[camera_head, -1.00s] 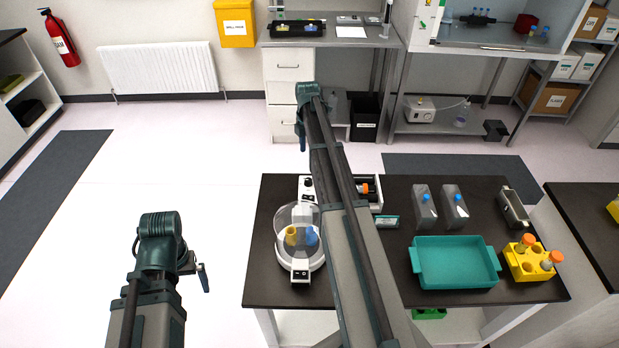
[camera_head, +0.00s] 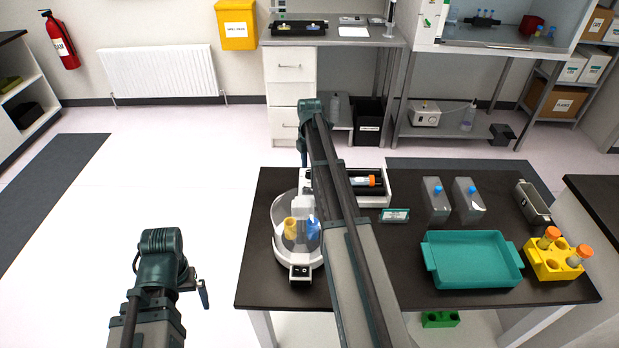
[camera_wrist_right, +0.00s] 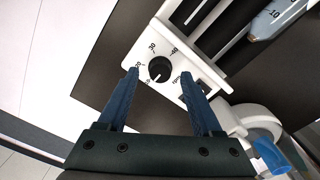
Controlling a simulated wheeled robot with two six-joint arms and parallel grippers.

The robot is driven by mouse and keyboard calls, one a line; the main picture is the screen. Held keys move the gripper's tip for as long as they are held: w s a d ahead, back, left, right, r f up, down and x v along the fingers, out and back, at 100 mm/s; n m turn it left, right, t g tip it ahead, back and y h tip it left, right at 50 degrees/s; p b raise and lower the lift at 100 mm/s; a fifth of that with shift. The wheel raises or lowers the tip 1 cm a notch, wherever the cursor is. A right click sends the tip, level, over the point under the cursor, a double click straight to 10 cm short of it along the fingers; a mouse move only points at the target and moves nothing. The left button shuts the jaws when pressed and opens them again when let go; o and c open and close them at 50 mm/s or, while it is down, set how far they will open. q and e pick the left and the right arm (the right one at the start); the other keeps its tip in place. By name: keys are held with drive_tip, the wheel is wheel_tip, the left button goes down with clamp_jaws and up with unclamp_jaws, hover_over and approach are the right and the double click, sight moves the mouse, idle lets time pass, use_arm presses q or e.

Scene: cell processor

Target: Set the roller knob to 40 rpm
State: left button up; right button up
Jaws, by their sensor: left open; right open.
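The roller (camera_head: 375,199) is a white device at the back of the dark table, partly hidden by my right arm. Its black knob (camera_wrist_right: 160,69) shows in the right wrist view on a white panel with printed numbers, 30 and 40 at its upper side. The knob's white pointer mark faces the lower left, away from 40. My right gripper (camera_wrist_right: 159,73) is open, its blue fingertips at either side of the knob in that view; I cannot tell the gap in height. In the head view my left gripper (camera_head: 203,292) is open and empty over the floor, left of the table.
A centrifuge-like device (camera_head: 298,257) with a clear bowl stands in front of the roller. A teal tray (camera_head: 472,278), a yellow tube rack (camera_head: 553,271) and two grey bottles (camera_head: 437,208) stand to the right. The floor at left is clear.

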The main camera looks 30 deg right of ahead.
drive_tip(key=shift+f+b, duration=0.3)
drive_tip(key=shift+f, duration=0.4)
use_arm(q)
drive_tip(key=shift+f, duration=0.65)
use_arm(e)
drive_tip(key=shift+r, duration=0.1)
clamp_jaws()
